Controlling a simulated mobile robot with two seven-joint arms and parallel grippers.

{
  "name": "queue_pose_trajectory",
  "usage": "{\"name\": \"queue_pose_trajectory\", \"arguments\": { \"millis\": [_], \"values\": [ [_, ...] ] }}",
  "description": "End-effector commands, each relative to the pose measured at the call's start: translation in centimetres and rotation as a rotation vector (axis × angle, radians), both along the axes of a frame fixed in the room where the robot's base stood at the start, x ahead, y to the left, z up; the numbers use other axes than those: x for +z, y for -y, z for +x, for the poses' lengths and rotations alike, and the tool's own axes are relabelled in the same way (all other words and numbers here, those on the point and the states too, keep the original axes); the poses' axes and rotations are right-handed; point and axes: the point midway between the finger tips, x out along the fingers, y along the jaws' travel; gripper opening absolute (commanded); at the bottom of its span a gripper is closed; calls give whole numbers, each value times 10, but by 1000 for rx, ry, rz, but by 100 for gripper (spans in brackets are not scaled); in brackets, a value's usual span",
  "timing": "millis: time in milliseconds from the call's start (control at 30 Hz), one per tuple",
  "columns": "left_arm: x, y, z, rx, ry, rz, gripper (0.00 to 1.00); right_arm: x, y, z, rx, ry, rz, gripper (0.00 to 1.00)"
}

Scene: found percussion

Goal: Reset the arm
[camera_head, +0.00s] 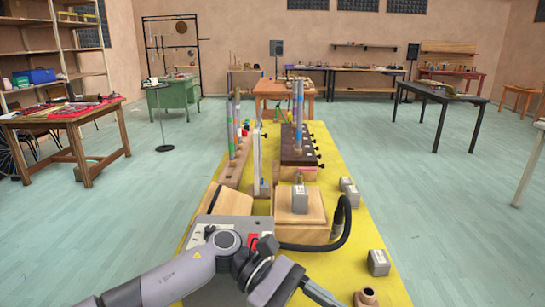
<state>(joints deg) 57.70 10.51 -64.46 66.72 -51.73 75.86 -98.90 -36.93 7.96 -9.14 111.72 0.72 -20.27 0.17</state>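My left arm comes in from the lower left, grey, and bends near the bottom middle. Its end, with what looks like my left gripper (318,293), points down to the right and is cut by the bottom edge. Its fingertips are not clearly seen, so I cannot tell if it is open or shut, and I see nothing held in it. My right arm and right gripper are not in view.
A long yellow surface (352,211) runs ahead, bearing wooden blocks, upright striped rods (298,105), a black hose (343,228) and grey blocks (378,262). A brown pot-like object (366,297) is at the lower right. Tables stand around; floor (455,215) is clear at right.

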Motion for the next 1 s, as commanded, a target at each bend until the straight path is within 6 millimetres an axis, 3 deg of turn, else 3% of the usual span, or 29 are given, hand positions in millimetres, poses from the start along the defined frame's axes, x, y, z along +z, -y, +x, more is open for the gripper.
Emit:
{"name": "queue_pose_trajectory", "arguments": {
  "millis": [100,267,367,533,767,867,1000],
  "values": [
    [10,18,-9,153,-287,-108,56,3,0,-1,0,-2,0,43],
    [23,23,-2,342,-703,-230,56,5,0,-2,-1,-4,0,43],
    [25,15,9,444,-980,-301,56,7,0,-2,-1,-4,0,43],
    [11,-16,31,589,-1473,-421,56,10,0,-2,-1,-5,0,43],
    [-43,-81,46,718,-2154,-610,56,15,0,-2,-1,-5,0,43],
    [-77,-115,41,748,-2446,-714,56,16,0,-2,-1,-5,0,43],
    [-129,-164,19,759,-2842,-896,56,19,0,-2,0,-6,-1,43]
  ]
}}
